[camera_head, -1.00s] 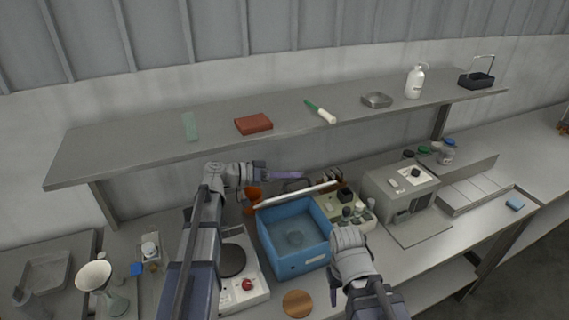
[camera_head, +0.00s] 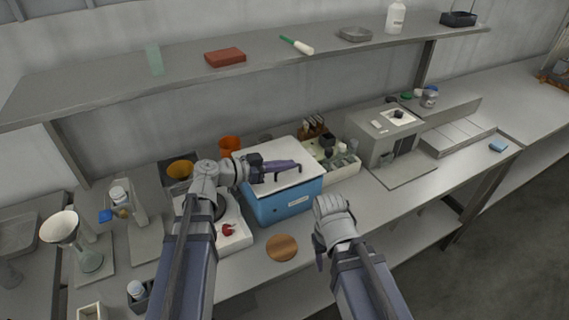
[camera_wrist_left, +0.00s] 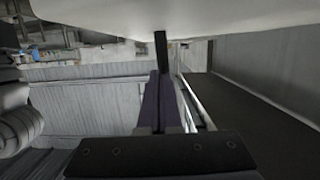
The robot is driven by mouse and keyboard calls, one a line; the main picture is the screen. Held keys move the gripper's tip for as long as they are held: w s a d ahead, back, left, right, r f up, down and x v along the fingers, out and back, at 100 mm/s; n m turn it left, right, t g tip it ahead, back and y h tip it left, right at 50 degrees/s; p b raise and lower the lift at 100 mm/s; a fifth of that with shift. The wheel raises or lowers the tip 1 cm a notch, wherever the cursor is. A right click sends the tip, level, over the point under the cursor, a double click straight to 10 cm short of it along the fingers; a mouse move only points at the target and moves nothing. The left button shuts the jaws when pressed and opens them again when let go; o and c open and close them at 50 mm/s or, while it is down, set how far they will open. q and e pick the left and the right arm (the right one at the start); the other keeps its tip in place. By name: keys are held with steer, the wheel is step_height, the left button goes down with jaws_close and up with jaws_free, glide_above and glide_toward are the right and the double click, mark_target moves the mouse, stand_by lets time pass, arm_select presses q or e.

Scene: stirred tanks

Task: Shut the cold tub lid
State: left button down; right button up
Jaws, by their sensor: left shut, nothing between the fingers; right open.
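The cold tub (camera_head: 288,206) is a blue box in the middle of the bench. Its white lid (camera_head: 300,180) lies across the top and appears level on the rim, hiding the inside. My left gripper (camera_head: 297,166) is shut and empty, its purple fingers over the lid's upper face. Whether they touch the lid I cannot tell. In the left wrist view the shut fingers (camera_wrist_left: 158,98) show beside a pale surface along the top edge. My right gripper (camera_head: 320,260) is open at the right front of the tub, with its fingers mostly hidden by its wrist.
A hotplate with a red knob (camera_head: 228,230) stands left of the tub. A round wooden disc (camera_head: 282,247) lies in front. An orange cup (camera_head: 229,146) is behind, and a rack of bottles (camera_head: 335,160) is to the right. A shelf (camera_head: 270,66) runs above the bench.

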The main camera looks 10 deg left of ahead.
arm_select(q)
steer(key=shift+s+d+f+b, duration=0.15)
steer(key=shift+f+b, duration=0.2)
steer(key=shift+f, duration=0.3)
steer(key=shift+r+p, duration=0.45)
steer(key=r+p, duration=0.4)
steer(key=shift+s+d, duration=0.2)
steer(key=shift+s, duration=0.15)
steer(key=f+p+v, duration=0.1)
steer(key=v, duration=0.8)
steer(key=shift+s+a, duration=0.25)
steer(key=shift+s, duration=0.25)
steer(key=shift+r, duration=0.1)
